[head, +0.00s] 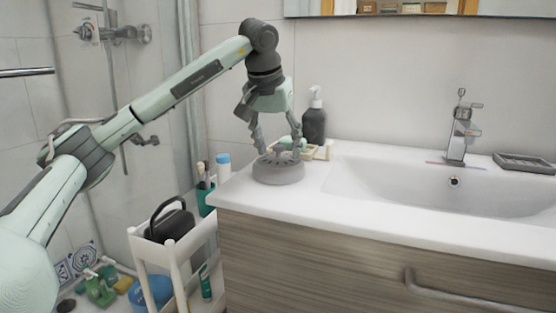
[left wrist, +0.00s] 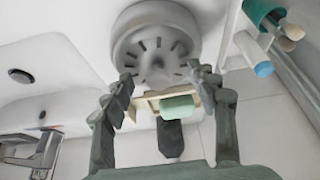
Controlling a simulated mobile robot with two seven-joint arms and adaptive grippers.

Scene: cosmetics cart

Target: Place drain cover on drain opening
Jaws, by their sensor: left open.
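A grey round slotted piece, which looks like the drain cover (head: 278,170), lies on the left end of the white counter. It also shows in the left wrist view (left wrist: 152,42). My left gripper (head: 279,151) is open and points down just above it. In the left wrist view its fingertips (left wrist: 165,77) are spread at the cover's near edge; I cannot tell whether they touch it. A dark round opening (left wrist: 21,75) shows in the basin in the left wrist view. A dark round spot (head: 66,305) lies on the shower floor; I cannot tell which is the drain opening.
A soap dish with green soap (left wrist: 178,107) and a dark pump bottle (head: 314,120) stand close behind the cover. The basin (head: 400,183) and faucet (head: 460,130) are to the right. A white cart (head: 185,250) with toiletries stands left of the cabinet.

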